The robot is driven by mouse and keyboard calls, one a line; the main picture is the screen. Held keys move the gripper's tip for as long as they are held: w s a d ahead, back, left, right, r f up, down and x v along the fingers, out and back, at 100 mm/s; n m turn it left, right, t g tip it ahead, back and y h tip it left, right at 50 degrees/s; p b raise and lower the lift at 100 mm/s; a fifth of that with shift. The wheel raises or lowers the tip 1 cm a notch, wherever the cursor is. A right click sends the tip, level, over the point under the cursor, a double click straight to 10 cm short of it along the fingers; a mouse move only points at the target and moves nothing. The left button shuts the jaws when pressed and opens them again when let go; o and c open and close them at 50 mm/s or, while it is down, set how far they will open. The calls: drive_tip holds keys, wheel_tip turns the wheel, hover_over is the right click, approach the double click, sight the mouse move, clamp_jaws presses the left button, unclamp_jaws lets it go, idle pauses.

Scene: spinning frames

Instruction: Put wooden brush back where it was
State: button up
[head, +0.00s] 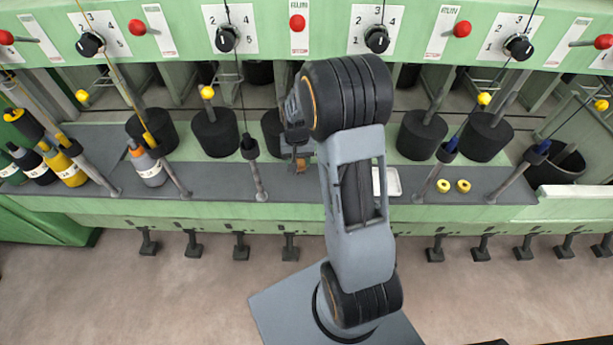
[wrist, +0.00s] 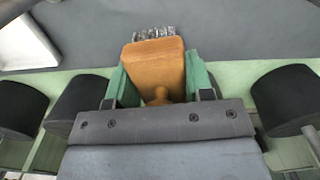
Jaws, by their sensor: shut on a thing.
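The wooden brush (wrist: 155,66) is a brown wooden block with pale bristles at its far end, seen in the middle of the wrist view. My gripper (wrist: 158,85) is shut on it, with a green finger on each side of the wood. In the head view a small brown part of the brush (head: 301,166) shows at the end of my arm, over the grey shelf (head: 225,180). My arm hides most of the gripper there. I cannot tell whether the brush touches the shelf.
A white tray (head: 386,182) lies on the shelf just right of my arm, with two yellow rings (head: 443,186) further right. Black cylinders (head: 215,133) stand behind. Slanted rods, including one with a black collar (head: 250,150), rise over the shelf.

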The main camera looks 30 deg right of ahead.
drive_tip(key=shift+s+r+m, duration=0.15)
drive_tip(key=shift+m, duration=0.25)
hover_over(301, 184)
wheel_tip(301, 184, down, 5)
drive_tip(key=shift+d+r, duration=0.15)
drive_tip(key=shift+f+b, duration=0.3)
drive_tip(key=shift+f, duration=1.8)
drive_tip(key=shift+f, duration=0.15)
drive_tip(key=shift+f, duration=0.15)
drive_tip(key=o, duration=0.9)
